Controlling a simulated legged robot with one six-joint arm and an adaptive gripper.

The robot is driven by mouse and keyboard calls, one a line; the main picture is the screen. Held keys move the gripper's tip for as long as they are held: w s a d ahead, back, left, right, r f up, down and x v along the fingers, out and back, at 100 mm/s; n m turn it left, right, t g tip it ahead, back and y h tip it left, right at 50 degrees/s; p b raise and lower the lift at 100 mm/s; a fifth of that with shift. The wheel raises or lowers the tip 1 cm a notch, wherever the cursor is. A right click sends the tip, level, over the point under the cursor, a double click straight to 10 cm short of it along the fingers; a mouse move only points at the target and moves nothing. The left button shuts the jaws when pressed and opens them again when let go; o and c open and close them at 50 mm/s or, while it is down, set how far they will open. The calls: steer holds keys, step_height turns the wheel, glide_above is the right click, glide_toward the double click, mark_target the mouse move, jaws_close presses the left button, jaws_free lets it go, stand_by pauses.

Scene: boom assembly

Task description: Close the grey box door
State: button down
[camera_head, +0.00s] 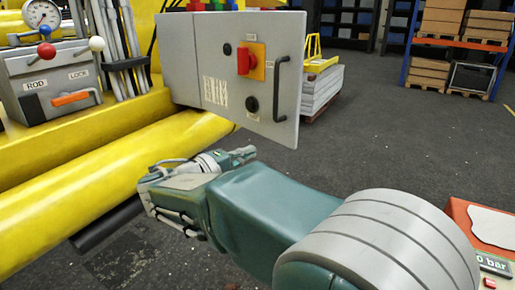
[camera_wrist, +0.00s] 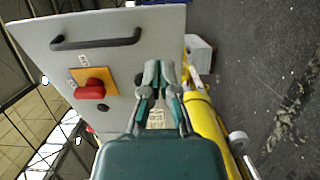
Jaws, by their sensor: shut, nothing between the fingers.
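The grey box door (camera_head: 265,95) is a flat panel with a black handle (camera_head: 281,88), a red knob (camera_head: 244,61) on an orange plate and a small black knob. A vertical seam separates it from the grey box (camera_head: 180,60) on the left. I cannot tell how far open the door stands. My gripper (camera_head: 246,153) is shut and empty, below the door's lower edge in the head view. In the wrist view, the gripper (camera_wrist: 160,78) overlaps the door panel (camera_wrist: 130,20) near its edge; contact cannot be told. The handle (camera_wrist: 95,40) lies left of the fingers.
A yellow boom (camera_head: 110,175) runs along the left, below the box. A control unit (camera_head: 50,85) with a gauge and levers stands at the left. Grey stacked plates (camera_head: 322,90) lie behind the door. A red-and-white case (camera_head: 480,225) is at the right. Open floor (camera_head: 400,130) lies between.

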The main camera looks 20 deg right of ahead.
mark_target(289, 133)
steer(key=x, duration=1.2)
steer(key=shift+a, duration=0.15)
steer(key=shift+w, duration=0.15)
